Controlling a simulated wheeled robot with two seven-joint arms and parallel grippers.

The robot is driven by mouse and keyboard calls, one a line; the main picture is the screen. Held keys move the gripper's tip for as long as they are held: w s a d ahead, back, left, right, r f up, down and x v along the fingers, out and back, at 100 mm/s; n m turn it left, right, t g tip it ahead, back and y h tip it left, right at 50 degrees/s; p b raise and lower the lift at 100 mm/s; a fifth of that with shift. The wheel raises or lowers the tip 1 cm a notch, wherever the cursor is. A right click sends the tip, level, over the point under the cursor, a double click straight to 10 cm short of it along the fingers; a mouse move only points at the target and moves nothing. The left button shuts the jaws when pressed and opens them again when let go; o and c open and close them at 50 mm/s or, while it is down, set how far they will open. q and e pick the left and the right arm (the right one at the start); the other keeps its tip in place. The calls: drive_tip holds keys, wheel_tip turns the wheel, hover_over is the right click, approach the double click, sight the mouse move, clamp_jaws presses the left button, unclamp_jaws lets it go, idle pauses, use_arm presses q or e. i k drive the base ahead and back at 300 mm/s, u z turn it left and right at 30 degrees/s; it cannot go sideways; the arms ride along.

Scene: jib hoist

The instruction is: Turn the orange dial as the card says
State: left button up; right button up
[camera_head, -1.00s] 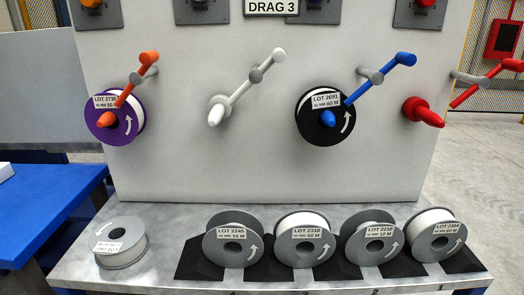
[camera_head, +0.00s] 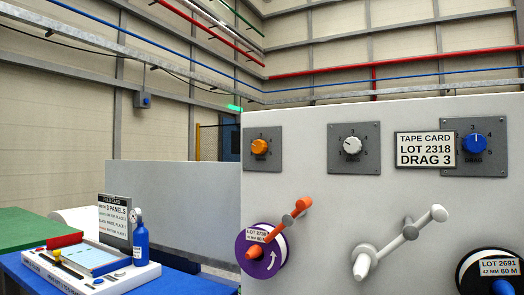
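The orange dial (camera_head: 259,147) sits on a grey square plate on the upper left of the white panel. Small numbers ring it, but its pointer setting is too small to read surely. The tape card (camera_head: 424,150) is on the panel between the white and blue dials and reads "LOT 2318, DRAG 3". Below the orange dial, a purple spool (camera_head: 261,251) labelled with a lot number is on the spindle with the orange crank (camera_head: 288,220). Neither of my grippers is in view.
A white dial (camera_head: 351,145) and a blue dial (camera_head: 474,144) are on the same panel. A white crank (camera_head: 410,232) and a black spool (camera_head: 488,272) stick out below. At left, a blue table (camera_head: 195,284) bears a device and a blue bottle (camera_head: 141,242).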

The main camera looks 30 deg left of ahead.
sight(260, 146)
drive_tip(key=u, duration=0.75)
drive_tip(key=k, duration=0.75)
drive_tip(key=u, duration=0.9)
